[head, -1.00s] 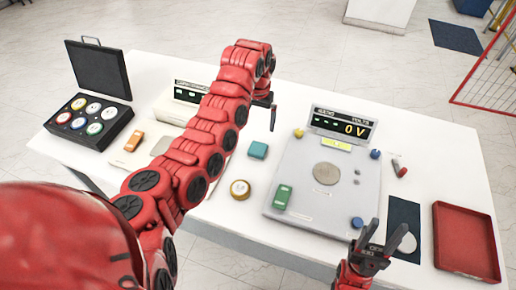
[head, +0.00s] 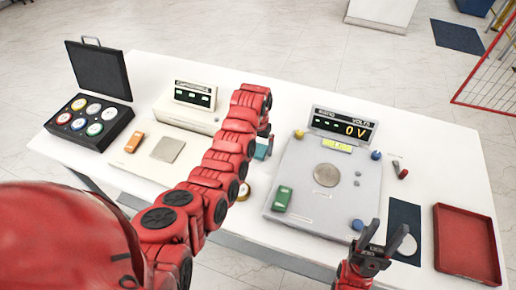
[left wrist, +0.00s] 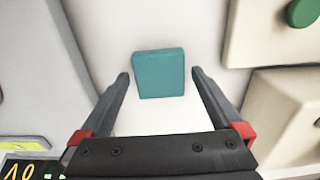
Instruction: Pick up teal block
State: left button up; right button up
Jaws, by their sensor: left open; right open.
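The teal block (head: 261,153) lies on the white table, left of the grey voltmeter unit, and my left arm partly hides it in the head view. In the left wrist view the teal block (left wrist: 160,75) shows whole, between and just beyond the two fingertips. My left gripper (head: 269,142) is open and empty above the block. My right gripper (head: 388,232) is open and empty at the front of the table, near the dark mat.
The grey voltmeter unit (head: 300,205) carries a green block (head: 283,197). A cream device (head: 195,112), an open black case (head: 92,140) and a red tray (head: 466,265) stand on the table.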

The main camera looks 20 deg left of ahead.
pick_arm(q)
jog(key=shift+s+f, duration=0.1)
jog(key=shift+f, duration=0.5)
jog(key=c, duration=1.3)
jog(key=shift+r, duration=0.1)
